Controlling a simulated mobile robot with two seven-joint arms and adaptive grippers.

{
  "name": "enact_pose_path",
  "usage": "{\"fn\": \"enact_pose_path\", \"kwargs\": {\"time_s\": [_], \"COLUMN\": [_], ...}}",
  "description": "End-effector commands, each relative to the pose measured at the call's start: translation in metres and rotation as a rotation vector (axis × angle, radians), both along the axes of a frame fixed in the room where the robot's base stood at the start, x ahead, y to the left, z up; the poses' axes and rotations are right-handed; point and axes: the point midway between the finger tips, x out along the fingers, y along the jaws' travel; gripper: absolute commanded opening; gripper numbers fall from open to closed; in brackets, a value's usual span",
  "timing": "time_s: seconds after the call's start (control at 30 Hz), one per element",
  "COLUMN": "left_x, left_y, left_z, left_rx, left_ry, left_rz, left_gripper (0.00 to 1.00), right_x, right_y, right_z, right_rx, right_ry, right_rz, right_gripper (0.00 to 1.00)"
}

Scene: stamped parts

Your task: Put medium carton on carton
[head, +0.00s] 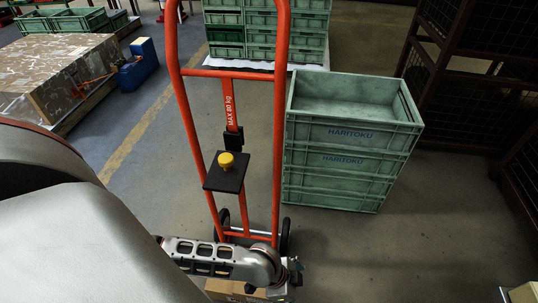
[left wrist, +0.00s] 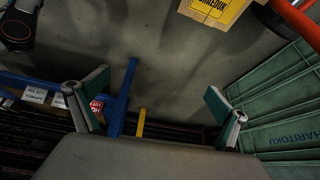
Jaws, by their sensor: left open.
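A brown carton (head: 232,287) shows at the bottom of the head view, partly covered by my left arm and cut by the frame edge. A carton with a yellow printed label (left wrist: 214,9) is at the top of the left wrist view, also cut off. Another carton (head: 523,294) shows in the bottom right corner of the head view. I cannot tell which is the medium carton. My left gripper (head: 291,274) is beside the brown carton in the head view. In the left wrist view its fingers (left wrist: 156,88) are apart with nothing between them. My right gripper is not in view.
An orange hand truck (head: 277,140) carries a black plate with a yellow knob (head: 226,160). Green crates (head: 345,165) are stacked right of it. A dark mesh cage (head: 470,75) stands at right. A blue frame with signs (left wrist: 123,100) shows in the wrist view. Floor right of the crates is clear.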

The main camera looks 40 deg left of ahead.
Motion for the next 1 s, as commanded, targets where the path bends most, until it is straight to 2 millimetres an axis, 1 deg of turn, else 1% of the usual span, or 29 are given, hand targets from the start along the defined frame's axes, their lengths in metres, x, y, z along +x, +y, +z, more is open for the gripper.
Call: {"fn": "enact_pose_path", "kwargs": {"time_s": [0.03,0.1,0.2,0.3,0.4,0.5,0.63,0.73,1.0], "left_x": [-0.008,-0.009,-0.012,-0.015,-0.015,-0.015,-0.014,-0.012,-0.011], "left_y": [0.013,0.030,0.057,0.085,0.111,0.130,0.144,0.148,0.148], "left_z": [-0.027,-0.047,-0.073,-0.094,-0.109,-0.117,-0.122,-0.121,-0.120], "left_rx": [0.039,0.093,0.170,0.243,0.305,0.352,0.384,0.394,0.395], "left_ry": [0.044,0.083,0.139,0.191,0.231,0.257,0.276,0.279,0.277], "left_rz": [-0.018,-0.040,-0.066,-0.087,-0.097,-0.105,-0.109,-0.109,-0.108], "left_gripper": [1.00,1.00,1.00,1.00,1.00,1.00,1.00,1.00,1.00], "right_x": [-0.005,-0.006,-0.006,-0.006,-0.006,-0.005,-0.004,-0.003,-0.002], "right_y": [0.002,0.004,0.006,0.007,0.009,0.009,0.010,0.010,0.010], "right_z": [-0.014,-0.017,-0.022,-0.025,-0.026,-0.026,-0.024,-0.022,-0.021], "right_rx": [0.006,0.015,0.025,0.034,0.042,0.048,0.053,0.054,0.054], "right_ry": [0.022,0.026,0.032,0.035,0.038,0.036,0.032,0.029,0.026], "right_rz": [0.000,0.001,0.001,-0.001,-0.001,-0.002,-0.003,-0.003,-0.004], "right_gripper": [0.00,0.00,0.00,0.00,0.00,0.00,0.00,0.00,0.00]}}
